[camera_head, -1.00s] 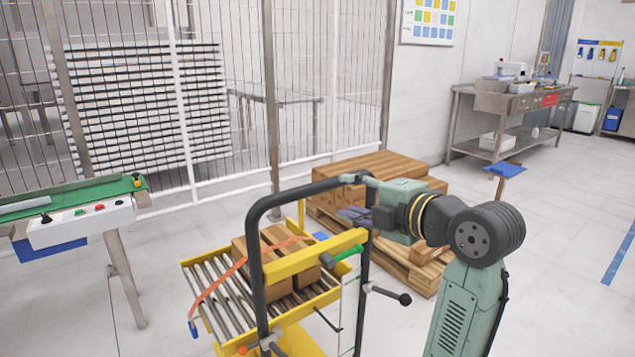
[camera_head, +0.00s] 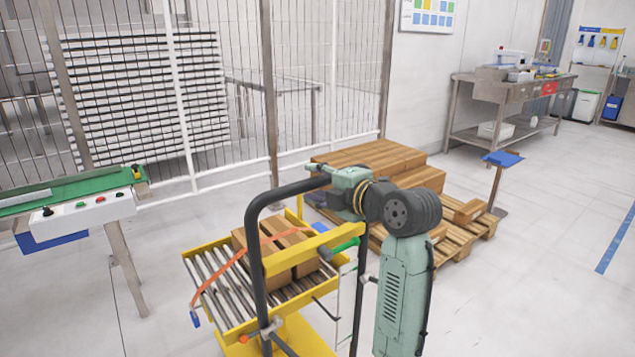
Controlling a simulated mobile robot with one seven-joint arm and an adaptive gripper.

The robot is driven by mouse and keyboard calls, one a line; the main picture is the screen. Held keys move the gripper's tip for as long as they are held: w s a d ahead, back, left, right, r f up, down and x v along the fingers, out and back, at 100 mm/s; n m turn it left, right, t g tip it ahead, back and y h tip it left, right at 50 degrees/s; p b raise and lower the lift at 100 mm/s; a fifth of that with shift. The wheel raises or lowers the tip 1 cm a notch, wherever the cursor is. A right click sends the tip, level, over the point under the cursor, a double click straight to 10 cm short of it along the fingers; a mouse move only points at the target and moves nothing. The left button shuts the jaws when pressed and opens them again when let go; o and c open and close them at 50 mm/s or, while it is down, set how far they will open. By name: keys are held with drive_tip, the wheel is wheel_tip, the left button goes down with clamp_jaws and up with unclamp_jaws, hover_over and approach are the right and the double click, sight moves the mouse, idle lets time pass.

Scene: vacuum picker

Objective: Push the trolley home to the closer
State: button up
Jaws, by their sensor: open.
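The trolley (camera_head: 219,284) stands in the lower middle of the head view. It has a yellow frame, a roller deck and a black upright push handle (camera_head: 252,240). Brown cartons (camera_head: 285,250) sit on its rollers, with an orange strap across them. My gripper (camera_head: 316,183) is open at the top right of the handle. Its fingers lie above and below the handle's top bar in the picture; I cannot tell whether they touch it. My arm hides part of the trolley's right side. I cannot tell which thing is the closer.
A green-belted conveyor (camera_head: 75,190) with a button panel stands at the left. A pallet (camera_head: 455,245) of brown boxes is close behind my arm. A blue-topped stand (camera_head: 503,159) is beyond it. Mesh fencing (camera_head: 250,130) closes the back. Floor is free at right.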

drive_tip(key=shift+c, duration=0.2)
clamp_jaws()
idle(0.6)
